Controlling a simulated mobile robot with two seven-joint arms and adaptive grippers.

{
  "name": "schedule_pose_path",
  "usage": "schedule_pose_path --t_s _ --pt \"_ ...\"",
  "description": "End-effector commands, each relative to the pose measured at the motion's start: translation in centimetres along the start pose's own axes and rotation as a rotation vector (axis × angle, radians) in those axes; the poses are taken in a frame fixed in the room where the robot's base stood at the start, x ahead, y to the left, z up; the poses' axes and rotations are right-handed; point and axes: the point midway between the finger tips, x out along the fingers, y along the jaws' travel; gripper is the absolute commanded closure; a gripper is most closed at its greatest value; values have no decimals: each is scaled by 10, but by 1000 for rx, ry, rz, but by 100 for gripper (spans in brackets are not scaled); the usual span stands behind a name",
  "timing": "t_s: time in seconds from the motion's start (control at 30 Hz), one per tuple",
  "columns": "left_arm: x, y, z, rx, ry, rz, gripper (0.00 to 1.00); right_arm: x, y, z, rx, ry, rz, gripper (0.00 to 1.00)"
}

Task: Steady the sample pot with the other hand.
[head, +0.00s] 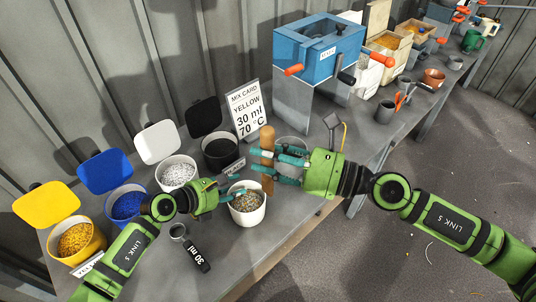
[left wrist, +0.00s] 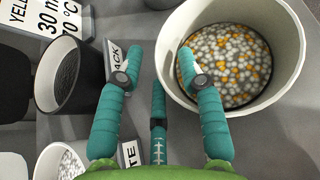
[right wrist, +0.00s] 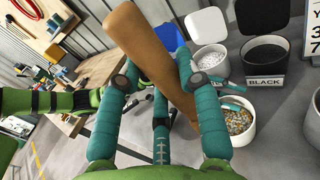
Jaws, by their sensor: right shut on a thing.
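The sample pot (head: 246,214) is a cream pot with mixed white, grey and yellow beads, standing on the bench. My left gripper (head: 236,188) is open at its rim. In the left wrist view the fingers (left wrist: 160,52) straddle the near wall of the pot (left wrist: 292,88), one finger over the inside and one outside. I cannot tell if they touch it. My right gripper (head: 284,163) is shut on a brown wooden stick (head: 267,142), also in the right wrist view (right wrist: 148,50).
A black-handled 30 ml scoop (head: 195,255) lies left of the pot. Yellow (head: 78,243), blue (head: 124,203), white (head: 177,176) and black (head: 221,153) bead tubs line the back. The mix card (head: 246,112) and blue machine (head: 318,50) stand behind.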

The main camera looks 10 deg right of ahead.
Motion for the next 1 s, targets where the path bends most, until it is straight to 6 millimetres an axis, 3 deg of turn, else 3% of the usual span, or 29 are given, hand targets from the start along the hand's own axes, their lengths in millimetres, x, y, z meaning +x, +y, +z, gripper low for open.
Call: schedule_pose_path --t_s 0.17,0.6,0.77,1.0 --pt "-20 2 -1 2 2 3 62 0 0 1 0 -1 0 97" --pt "-105 1 -3 -2 7 0 62 0 0 0 0 -1 0 97" --pt "-117 0 -2 -2 6 -2 62 0 0 0 0 -1 0 97" --pt "-119 0 -2 -2 5 -1 62 0 0 0 0 0 0 97"
